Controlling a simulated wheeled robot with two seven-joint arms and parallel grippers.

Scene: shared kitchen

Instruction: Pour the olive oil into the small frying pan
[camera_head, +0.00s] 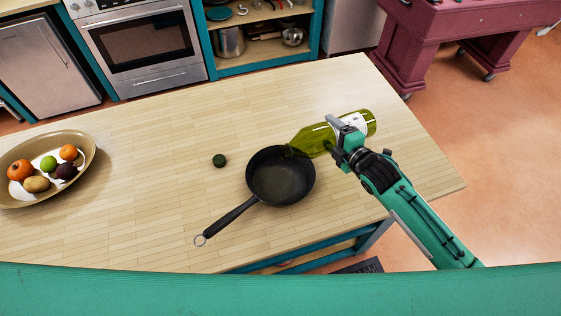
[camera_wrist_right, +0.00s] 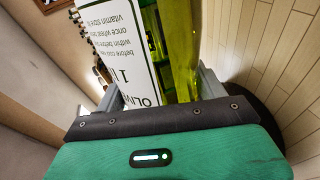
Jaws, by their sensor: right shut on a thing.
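A dark frying pan (camera_head: 280,177) sits on the wooden counter, its handle pointing to the front left. My right gripper (camera_head: 345,132) is shut on a green olive oil bottle (camera_head: 312,141), which is tilted far over, nearly level. The bottle's neck points left and its mouth is at the pan's upper right rim. I cannot tell whether oil is flowing. The bottle's white label (camera_wrist_right: 125,50) shows between the fingers in the right wrist view. My left gripper is not in view.
A bowl (camera_head: 84,175) of fruit and vegetables stands at the left of the wooden counter (camera_head: 150,215). An oven (camera_head: 150,45) and open shelves stand behind; a maroon cart (camera_head: 440,30) is at the back right.

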